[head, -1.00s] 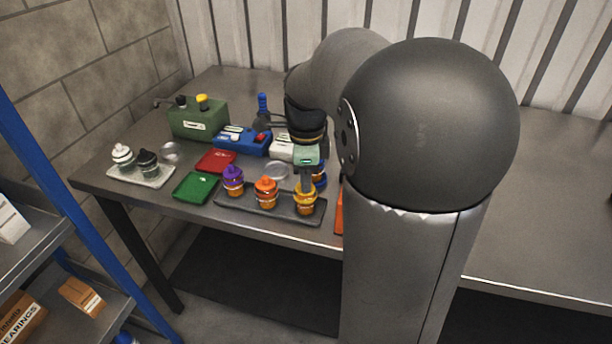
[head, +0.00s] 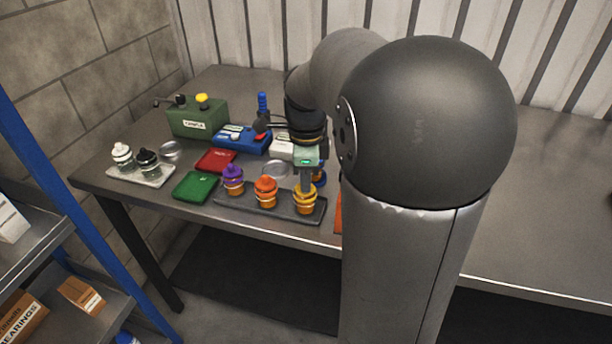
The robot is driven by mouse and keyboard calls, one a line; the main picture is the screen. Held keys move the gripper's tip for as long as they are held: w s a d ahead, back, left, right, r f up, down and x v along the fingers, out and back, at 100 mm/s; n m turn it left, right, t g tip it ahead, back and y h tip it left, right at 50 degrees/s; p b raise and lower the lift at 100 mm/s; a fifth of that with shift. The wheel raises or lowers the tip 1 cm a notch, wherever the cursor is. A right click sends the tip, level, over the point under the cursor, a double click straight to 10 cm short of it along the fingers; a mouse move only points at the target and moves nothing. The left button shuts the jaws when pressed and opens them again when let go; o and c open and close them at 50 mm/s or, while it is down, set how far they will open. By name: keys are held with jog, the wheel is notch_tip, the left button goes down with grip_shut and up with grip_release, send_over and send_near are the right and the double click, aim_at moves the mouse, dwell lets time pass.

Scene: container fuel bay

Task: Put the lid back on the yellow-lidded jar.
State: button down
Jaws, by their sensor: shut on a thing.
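The yellow-lidded jar (head: 304,208) stands upright in the dark tray (head: 262,207), at its right end. The yellow lid (head: 305,191) is at the top of this jar. My gripper (head: 305,184) points down from above and is shut on the yellow lid. Whether the lid is fully seated or just resting on the jar is too small to tell. An orange-lidded jar (head: 265,191) and a purple-lidded jar (head: 233,179) stand to the left in the same tray.
A green box (head: 195,187) and a red box (head: 215,161) lie left of the tray. A pale tray (head: 140,175) holds a white-topped and a black-topped jar. A blue case (head: 242,138) and a green machine (head: 197,117) stand behind. Clear dishes lie nearby.

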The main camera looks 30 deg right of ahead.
jog(key=c, duration=0.9)
grip_release()
jog(key=shift+r+p, duration=2.85)
jog(key=shift+r, duration=0.7)
grip_shut()
jog(key=shift+f, duration=0.25)
